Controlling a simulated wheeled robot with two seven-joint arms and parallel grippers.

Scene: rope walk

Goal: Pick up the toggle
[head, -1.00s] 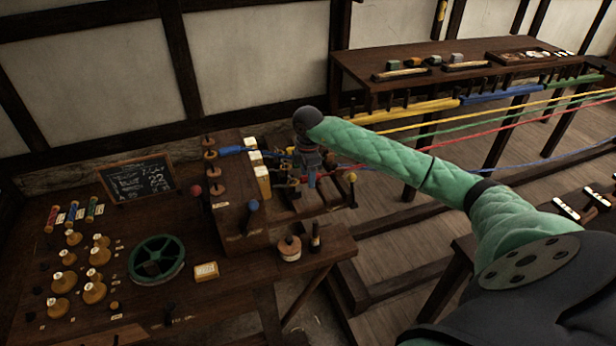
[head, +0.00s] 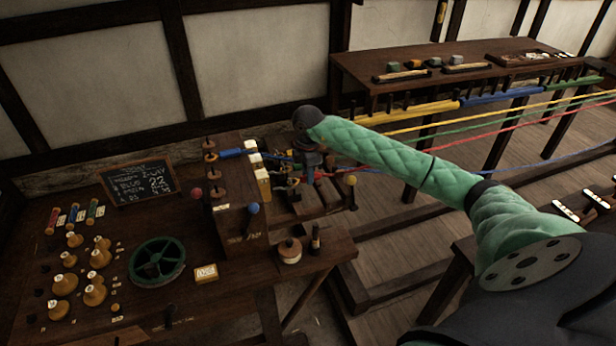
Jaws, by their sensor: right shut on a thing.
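My right gripper (head: 311,168) points down over the wooden fixture at the near end of the ropes, its wrist above it. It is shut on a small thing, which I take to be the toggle. The toggle is mostly hidden by the fingers and too small to make out clearly. A red bit shows close beside the fingertips. My left gripper is not in view.
A wooden block (head: 240,222) with pegs and knobs stands left of the gripper. The workbench (head: 215,300) holds a green wheel (head: 157,262), several bobbins, a jar (head: 290,251) and a chalkboard (head: 138,183). Coloured ropes run right below a rear table (head: 470,62).

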